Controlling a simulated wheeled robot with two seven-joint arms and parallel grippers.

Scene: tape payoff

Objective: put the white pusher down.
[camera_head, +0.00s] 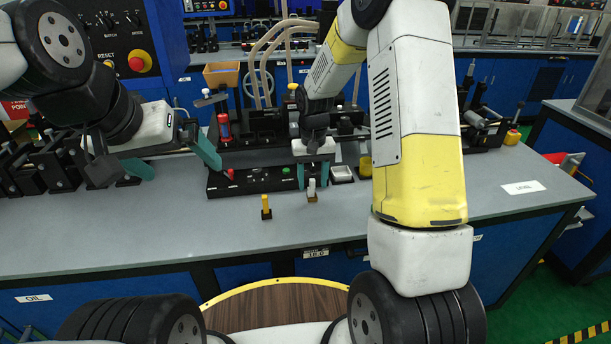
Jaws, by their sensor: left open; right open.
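The white pusher (311,186), a small pale upright piece with a brown foot, stands at the front edge of the black fixture (252,180). My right gripper (312,178) points down right above it, with its teal fingers open on either side. I cannot tell whether a finger touches it. My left gripper (178,165) is open and empty at the left, above the grey bench, its teal fingers wide apart.
A small yellow-topped post (266,206) stands on the grey bench (420,190) left of the pusher. A small light tray (341,174) lies right of it. A red bottle-like part (224,126) stands behind. The bench front is mostly clear.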

